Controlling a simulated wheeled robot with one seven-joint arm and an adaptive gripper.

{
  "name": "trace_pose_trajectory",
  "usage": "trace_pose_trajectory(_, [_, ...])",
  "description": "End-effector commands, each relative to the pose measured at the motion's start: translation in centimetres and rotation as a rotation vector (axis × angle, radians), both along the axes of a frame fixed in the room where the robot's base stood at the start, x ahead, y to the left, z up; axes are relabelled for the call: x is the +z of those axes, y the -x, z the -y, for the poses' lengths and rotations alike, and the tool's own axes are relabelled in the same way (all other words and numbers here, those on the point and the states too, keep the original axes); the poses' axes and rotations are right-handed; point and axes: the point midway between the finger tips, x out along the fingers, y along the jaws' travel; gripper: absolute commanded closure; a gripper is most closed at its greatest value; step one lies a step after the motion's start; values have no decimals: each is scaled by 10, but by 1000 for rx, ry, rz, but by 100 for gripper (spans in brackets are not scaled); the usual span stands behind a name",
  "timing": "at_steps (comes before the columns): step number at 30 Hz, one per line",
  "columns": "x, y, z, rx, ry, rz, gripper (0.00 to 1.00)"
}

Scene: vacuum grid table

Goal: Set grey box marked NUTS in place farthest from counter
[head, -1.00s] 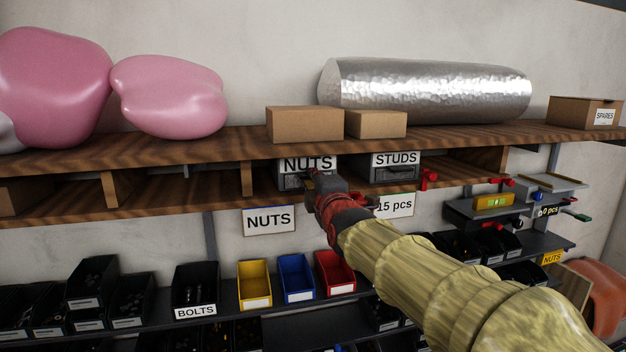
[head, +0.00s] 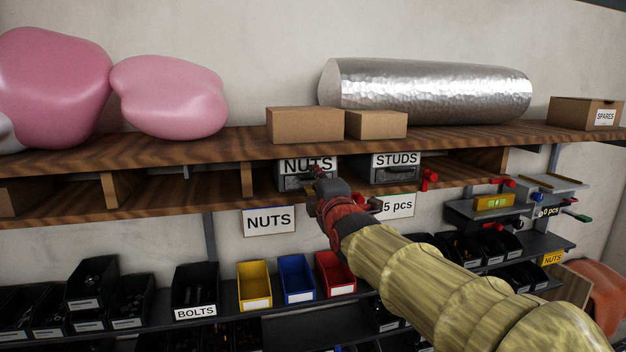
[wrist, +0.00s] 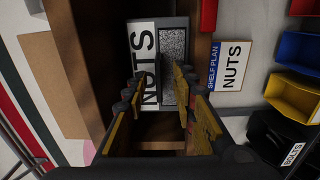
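The grey box marked NUTS (head: 293,184) stands in a compartment of the lower wooden shelf, partly covered by my gripper in the head view. In the wrist view the box (wrist: 176,40) lies straight ahead, its white NUTS label turned sideways. My gripper (wrist: 158,78) is open, its two finger pairs apart, with the box's near face showing between and beyond the tips. I cannot tell whether the fingertips touch it. A grey box marked STUDS (head: 395,174) stands to the right. Nothing is clearly recognisable as the counter.
Shelf dividers (head: 247,180) flank the compartments; the space left of the NUTS box looks empty. Cardboard boxes (head: 305,125) and a silver roll (head: 430,90) lie above. A NUTS sign (head: 269,220) and coloured bins (head: 296,278) are below. A yellow device (head: 493,201) sits at right.

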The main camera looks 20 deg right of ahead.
Motion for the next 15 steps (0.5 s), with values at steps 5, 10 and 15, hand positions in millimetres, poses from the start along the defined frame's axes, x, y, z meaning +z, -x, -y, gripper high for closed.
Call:
trace_pose_trajectory(5, [2, 33, -1, 0, 0, 5, 73])
trace_pose_trajectory(10, [1, 65, -1, 0, -1, 5, 73])
trace_pose_trajectory(15, [0, 91, -1, 0, 0, 5, 73])
